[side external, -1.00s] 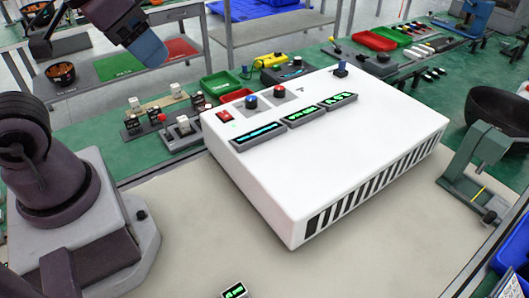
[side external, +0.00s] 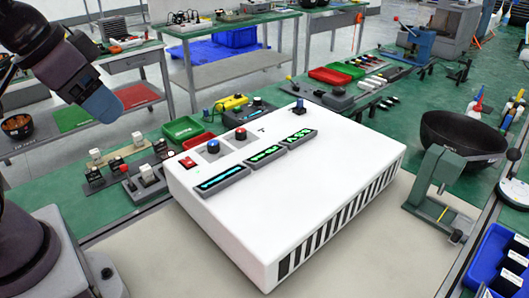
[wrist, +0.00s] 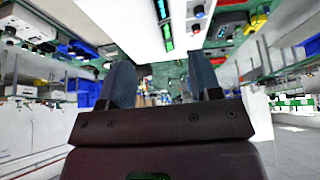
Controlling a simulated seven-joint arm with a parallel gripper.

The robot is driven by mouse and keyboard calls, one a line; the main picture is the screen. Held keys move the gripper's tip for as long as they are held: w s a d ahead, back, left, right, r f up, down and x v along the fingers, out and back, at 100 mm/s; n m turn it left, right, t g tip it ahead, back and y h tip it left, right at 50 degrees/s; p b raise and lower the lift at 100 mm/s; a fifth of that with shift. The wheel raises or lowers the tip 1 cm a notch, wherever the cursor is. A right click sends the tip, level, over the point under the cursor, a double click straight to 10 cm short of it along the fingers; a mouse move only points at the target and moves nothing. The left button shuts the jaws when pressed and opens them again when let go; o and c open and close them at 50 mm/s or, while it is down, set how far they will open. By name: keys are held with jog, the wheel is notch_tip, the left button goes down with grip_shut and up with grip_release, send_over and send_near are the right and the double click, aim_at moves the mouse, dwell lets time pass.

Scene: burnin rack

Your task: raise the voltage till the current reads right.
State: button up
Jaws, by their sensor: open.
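The white power unit (side external: 310,185) sits on the bench in the side external view. Its top carries a blue knob (side external: 213,146), a red knob (side external: 240,133), a red switch (side external: 188,162) and a blue-topped lever (side external: 299,105). Three lit displays stand along it: a blue-cyan one (side external: 222,181), a green one (side external: 266,155) and another green one (side external: 300,137); their digits are too small to read. My gripper (side external: 102,107) hangs in the air left of the unit, apart from it. In the wrist view my gripper (wrist: 160,88) has its two fingers apart with nothing between them.
Small switch blocks (side external: 130,180) stand left of the unit. Green (side external: 183,129) and red trays lie behind it. The pale mat (side external: 160,255) in front is clear.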

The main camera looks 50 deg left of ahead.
jog(key=n+g, duration=0.6)
jog(key=n, duration=0.3)
send_near(241, 130)
notch_tip(241, 130, down, 9)
jog(key=shift+s+f, duration=0.15)
jog(key=c, duration=0.9)
jog(key=shift+c, duration=0.2)
